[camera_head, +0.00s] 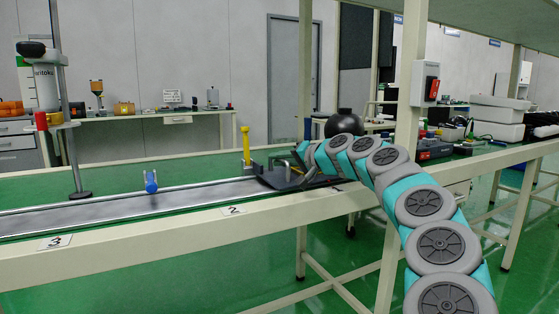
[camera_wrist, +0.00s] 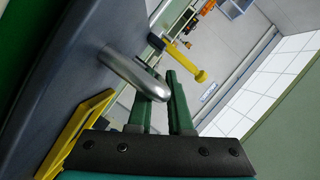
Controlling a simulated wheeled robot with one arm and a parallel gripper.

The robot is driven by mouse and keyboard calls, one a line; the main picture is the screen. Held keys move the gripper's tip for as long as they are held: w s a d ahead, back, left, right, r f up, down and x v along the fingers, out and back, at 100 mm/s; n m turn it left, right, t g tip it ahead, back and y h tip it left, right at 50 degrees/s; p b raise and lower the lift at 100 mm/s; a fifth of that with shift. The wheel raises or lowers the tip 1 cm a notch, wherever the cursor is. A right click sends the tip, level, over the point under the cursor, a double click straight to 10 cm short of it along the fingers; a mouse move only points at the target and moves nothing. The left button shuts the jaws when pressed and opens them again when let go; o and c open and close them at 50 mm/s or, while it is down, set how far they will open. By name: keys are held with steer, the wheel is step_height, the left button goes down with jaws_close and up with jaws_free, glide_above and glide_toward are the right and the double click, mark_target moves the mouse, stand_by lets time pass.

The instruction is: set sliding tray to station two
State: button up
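The dark sliding tray (camera_head: 277,181) sits on the grey rail, to the right of the "2" label (camera_head: 234,210) in the head view. In the wrist view the tray's dark surface (camera_wrist: 70,70) fills the left side, with a silver curved handle (camera_wrist: 125,72) rising from it. My gripper (camera_head: 303,163) is at the tray's right part in the head view. In the wrist view my gripper's green fingers (camera_wrist: 162,85) stand a little apart, and the handle's end crosses the left finger and reaches the right one. I cannot tell whether they clamp it.
The grey rail (camera_head: 110,211) runs left along the bench past a "3" label (camera_head: 55,242). A blue knob (camera_head: 151,182) stands on the rail between labels 3 and 2. A yellow post (camera_head: 246,145) rises behind the tray. A bench upright (camera_head: 408,100) stands close to my arm.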

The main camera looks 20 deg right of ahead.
jaws_close()
stand_by(1.0)
